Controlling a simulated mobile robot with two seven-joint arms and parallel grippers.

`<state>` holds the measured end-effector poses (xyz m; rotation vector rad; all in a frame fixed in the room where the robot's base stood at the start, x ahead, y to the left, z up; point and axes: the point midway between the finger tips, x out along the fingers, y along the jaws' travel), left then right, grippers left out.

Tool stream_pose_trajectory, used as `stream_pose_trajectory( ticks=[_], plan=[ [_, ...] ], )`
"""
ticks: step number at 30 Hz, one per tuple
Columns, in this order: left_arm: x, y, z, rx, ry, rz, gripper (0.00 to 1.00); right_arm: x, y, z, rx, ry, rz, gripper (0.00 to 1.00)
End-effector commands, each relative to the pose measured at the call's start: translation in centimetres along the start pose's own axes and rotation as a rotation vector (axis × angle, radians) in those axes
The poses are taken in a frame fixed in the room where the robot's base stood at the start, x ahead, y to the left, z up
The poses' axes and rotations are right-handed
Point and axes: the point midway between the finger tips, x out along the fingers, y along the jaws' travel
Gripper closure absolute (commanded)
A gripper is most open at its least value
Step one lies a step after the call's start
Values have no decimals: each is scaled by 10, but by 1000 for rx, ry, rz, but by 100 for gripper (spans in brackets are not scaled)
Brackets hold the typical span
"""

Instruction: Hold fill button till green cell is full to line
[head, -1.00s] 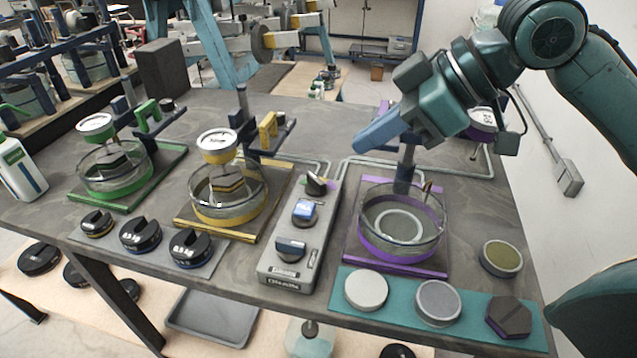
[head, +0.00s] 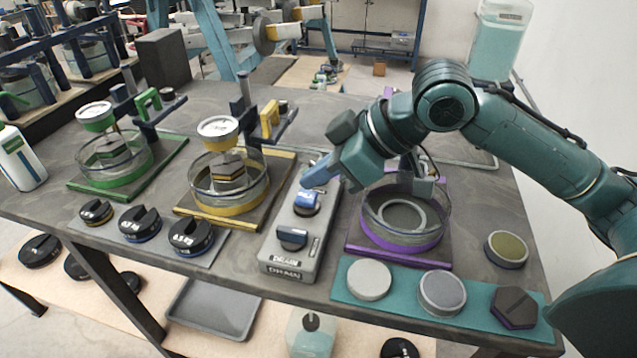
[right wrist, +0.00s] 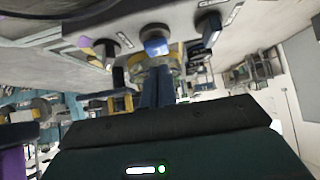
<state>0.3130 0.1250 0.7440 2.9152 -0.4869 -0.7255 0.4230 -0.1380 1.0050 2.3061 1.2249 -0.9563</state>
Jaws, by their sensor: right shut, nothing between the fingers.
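The green cell (head: 99,181) is a clear round dish with a green band on a green base at the left, with a gauge-topped float over it. Its liquid level and line are too small to read. A grey control box (head: 283,266) stands mid-table with a blue button (head: 306,203) and a dark switch (head: 291,238); I cannot read which is marked fill. My right gripper (head: 308,184) is shut and empty, its tips just above and behind the blue button. The right wrist view shows the fingers (right wrist: 155,80) pointing at the blue button (right wrist: 156,46); contact cannot be told.
A yellow cell (head: 225,205) stands left of the box and a purple cell (head: 400,238) right of it. Weights (head: 140,224) lie on a grey mat, discs (head: 369,279) on a teal mat. A teal liquid tank (head: 500,45) hangs at upper right.

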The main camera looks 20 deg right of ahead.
Motion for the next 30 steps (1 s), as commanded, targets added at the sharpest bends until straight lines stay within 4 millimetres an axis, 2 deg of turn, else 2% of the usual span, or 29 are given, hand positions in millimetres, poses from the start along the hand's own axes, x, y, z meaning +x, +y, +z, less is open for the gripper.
stream_pose_trajectory(
  ticks=[4, 17, 24, 30],
  plan=[
    [-4, 0, 2, -2, 5, -3, 64, 9, 0, 10, -1, -1, -1, 100],
    [-5, 0, -2, 0, 15, -5, 64, 11, 0, 12, -1, 0, 0, 100],
    [-4, 0, 0, -4, -5, -4, 64, 26, 0, 28, 3, -5, -3, 100],
    [-1, 0, 4, -4, -10, -2, 64, 30, -1, 33, 4, -13, -5, 100]
  ],
)
